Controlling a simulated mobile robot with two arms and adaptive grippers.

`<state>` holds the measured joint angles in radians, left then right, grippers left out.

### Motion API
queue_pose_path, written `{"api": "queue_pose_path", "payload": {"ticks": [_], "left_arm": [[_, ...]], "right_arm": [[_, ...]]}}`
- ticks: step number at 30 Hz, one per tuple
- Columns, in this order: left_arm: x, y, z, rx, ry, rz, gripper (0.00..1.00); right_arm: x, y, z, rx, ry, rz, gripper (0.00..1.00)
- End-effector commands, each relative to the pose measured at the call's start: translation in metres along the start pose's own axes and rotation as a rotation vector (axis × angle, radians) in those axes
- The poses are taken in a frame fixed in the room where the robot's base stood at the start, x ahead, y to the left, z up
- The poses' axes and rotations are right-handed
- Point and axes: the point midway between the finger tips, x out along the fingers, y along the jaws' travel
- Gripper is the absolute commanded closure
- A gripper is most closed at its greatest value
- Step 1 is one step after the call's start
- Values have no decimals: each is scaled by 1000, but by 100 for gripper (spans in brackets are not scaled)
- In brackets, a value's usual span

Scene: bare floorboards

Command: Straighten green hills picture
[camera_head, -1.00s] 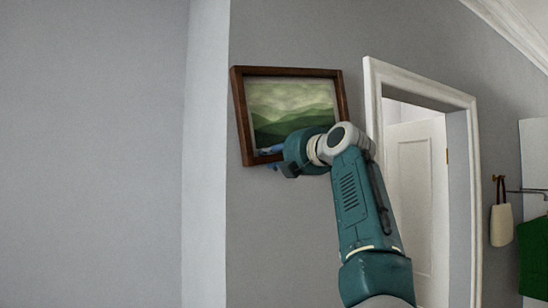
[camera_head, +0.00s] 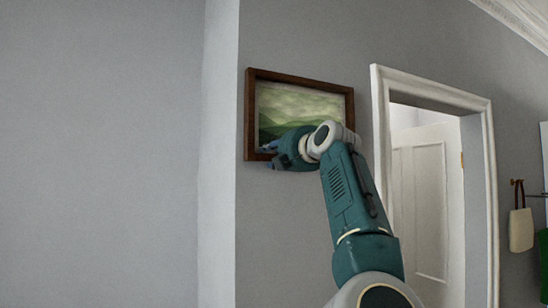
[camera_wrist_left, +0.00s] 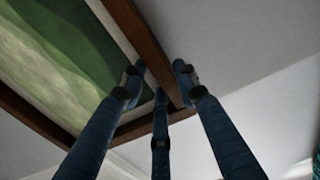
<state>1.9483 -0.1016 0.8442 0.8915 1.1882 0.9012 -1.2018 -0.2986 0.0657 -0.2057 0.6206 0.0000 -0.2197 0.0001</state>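The green hills picture (camera_head: 300,105) hangs on the grey wall in a dark brown wooden frame (camera_head: 247,115). Its left side looks upright in the head view, and its top edge slopes much like the door trim. My left gripper (camera_head: 268,152) is at the frame's lower left corner and hides part of the lower edge. In the left wrist view, the blue fingers (camera_wrist_left: 158,85) lie on both sides of a frame bar (camera_wrist_left: 145,40) near a corner and appear closed on it. The green canvas (camera_wrist_left: 65,50) shows beside them. My right gripper is not in view.
A white-trimmed doorway (camera_head: 380,130) with a white door (camera_head: 425,200) stands right of the picture. A cream bag (camera_head: 521,230) hangs from a hook further right. A wall corner (camera_head: 218,150) lies close to the picture's left.

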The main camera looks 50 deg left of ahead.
Motion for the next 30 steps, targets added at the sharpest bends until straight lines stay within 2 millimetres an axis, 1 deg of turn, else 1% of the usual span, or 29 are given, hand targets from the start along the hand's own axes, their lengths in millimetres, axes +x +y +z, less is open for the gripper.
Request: {"api": "queue_pose_path", "payload": {"ticks": [2, 11, 14, 21, 24, 27, 30], "left_arm": [[0, 0, 0, 0, -1, 0, 54], [-2, 0, 0, -1, 1, -1, 54], [-11, 0, 1, -2, -1, 0, 54], [-52, 0, 2, -1, -1, 0, 54], [-65, 0, 3, 0, -2, 1, 54], [-72, -1, 2, 1, -1, -1, 54], [-75, -1, 2, 1, 0, -1, 54]], "right_arm": [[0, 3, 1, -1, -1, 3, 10], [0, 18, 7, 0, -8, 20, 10], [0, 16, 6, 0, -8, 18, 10], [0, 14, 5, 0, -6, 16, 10], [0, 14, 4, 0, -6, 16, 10], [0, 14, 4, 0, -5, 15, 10], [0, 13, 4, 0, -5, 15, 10]]}}
